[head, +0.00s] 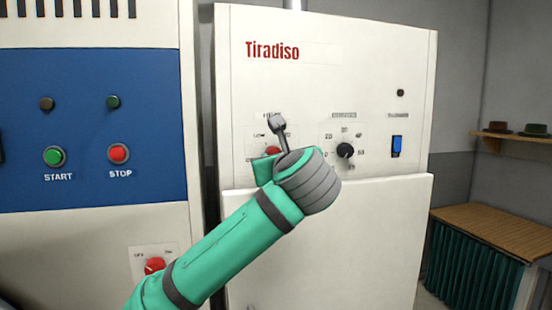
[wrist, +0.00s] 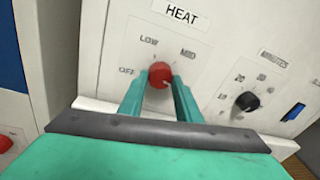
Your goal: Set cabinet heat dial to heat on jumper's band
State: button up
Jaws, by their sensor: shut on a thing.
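The cabinet (head: 330,235) is a tall off-white unit with the red name "Tiradiso". My gripper (wrist: 160,80) is shut on the dial, one green finger on each side. I cannot tell which mark the dial points to. The right side of its scale is partly covered by a finger. No jumper or band label is in view.
A black minutes dial (head: 345,150) and a blue switch (head: 397,146) are right of the heat dial. A blue panel (head: 85,130) with start and stop buttons is at left, with another red dial (head: 154,266) below. A wooden-topped table (head: 495,228) is at right.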

jog(key=shift+f, duration=0.1)
jog(key=o, duration=1.1)
jog(key=shift+c, duration=0.2)
jog(key=shift+s, duration=0.15)
jog(key=s+d, duration=0.1)
jog(key=s, duration=0.9)
jog(key=shift+s+d+r, duration=0.2)
jog(key=shift+d+r, duration=0.15)
jog(key=shift+r, duration=0.05)
jog(key=shift+f, duration=0.1)
